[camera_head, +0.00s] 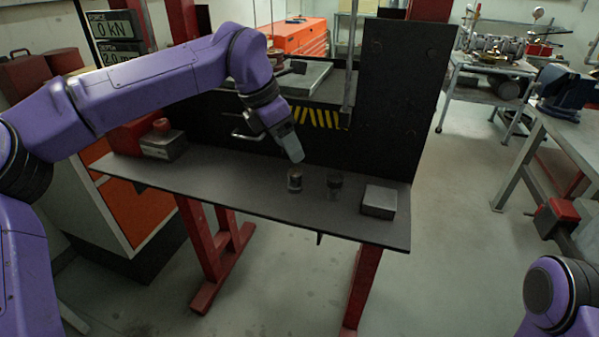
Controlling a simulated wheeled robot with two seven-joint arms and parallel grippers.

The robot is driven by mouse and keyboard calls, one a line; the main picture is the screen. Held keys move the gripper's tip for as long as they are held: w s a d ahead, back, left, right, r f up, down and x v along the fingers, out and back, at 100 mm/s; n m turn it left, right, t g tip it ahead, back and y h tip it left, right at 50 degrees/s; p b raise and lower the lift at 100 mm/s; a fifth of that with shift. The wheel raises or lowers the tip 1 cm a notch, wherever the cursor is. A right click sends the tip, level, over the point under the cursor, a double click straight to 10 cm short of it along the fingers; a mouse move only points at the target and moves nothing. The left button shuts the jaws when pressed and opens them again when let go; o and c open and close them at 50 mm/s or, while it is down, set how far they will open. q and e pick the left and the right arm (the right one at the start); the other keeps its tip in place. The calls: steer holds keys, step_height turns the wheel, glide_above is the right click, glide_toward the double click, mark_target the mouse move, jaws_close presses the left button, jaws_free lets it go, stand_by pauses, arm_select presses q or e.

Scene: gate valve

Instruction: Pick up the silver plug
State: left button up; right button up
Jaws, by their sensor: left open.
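A red and grey box (163,143) is at the shelf's left. A black upright panel (392,95) rises behind. The shelf's left middle is clear.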

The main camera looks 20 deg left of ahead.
mark_target(294, 172)
arm_select(q)
steer(key=x, duration=0.2)
steer(key=a+x, duration=0.1)
steer(key=x, duration=0.2)
steer(key=p+x, duration=0.1)
steer(key=x, duration=0.2)
steer(key=shift+s+a+f, duration=0.15)
steer(key=shift+s+f, duration=0.15)
steer(key=shift+w+d+f, duration=0.15)
steer(key=shift+d+f, duration=0.05)
steer(key=shift+f, duration=0.3)
jaws_close()
